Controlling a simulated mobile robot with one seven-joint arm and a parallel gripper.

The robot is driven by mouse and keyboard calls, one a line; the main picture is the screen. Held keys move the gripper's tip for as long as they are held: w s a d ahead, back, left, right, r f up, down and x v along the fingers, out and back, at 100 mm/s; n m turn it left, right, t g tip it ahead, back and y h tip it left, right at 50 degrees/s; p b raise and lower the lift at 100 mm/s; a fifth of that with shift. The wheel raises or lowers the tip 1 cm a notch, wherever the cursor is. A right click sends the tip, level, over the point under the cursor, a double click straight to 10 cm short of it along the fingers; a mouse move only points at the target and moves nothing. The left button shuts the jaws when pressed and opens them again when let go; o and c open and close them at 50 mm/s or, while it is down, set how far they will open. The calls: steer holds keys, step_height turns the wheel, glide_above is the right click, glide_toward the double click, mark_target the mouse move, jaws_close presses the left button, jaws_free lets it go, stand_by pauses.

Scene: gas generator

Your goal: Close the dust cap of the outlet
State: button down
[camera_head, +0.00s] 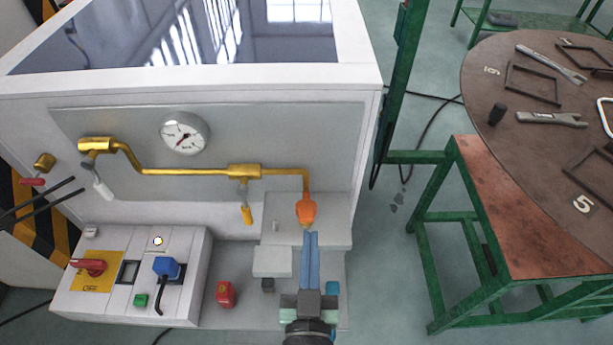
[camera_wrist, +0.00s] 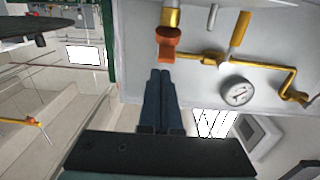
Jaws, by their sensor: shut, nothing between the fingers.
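The outlet is at the right end of the brass pipe (camera_head: 210,171), where the pipe bends down the generator's front panel. An orange part, which looks like the dust cap (camera_head: 306,208), is at its lower end; whether it is seated cannot be told. In the wrist view the orange cap (camera_wrist: 168,42) is below a yellow-brass fitting (camera_wrist: 171,17). My gripper (camera_head: 310,236) is shut and empty, its blue fingers together just below the cap. In the wrist view the tips of my gripper (camera_wrist: 160,72) are close to the cap; contact is unclear.
A pressure gauge (camera_head: 185,133) and a yellow valve handle (camera_head: 247,214) are left of the outlet. A round table (camera_head: 500,60) with tools is on the right. Floor shows between generator and table.

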step_height(320, 180, up, 11)
steer(key=g+p, duration=0.6)
steer(key=p, duration=1.1)
steer(key=g+p, duration=0.1)
steer(key=p, duration=0.2)
glide_above(307, 215)
steer(key=shift+y, duration=0.3)
step_height(307, 215, down, 5)
steer(key=shift+f, duration=0.1)
steer(key=shift+s+f+p, duration=0.3)
steer(key=shift+f, duration=0.3)
steer(key=shift+s+f+p, duration=0.25)
steer(key=shift+f, duration=0.35)
steer(key=shift+s+f, duration=0.3)
steer(key=shift+f, duration=0.35)
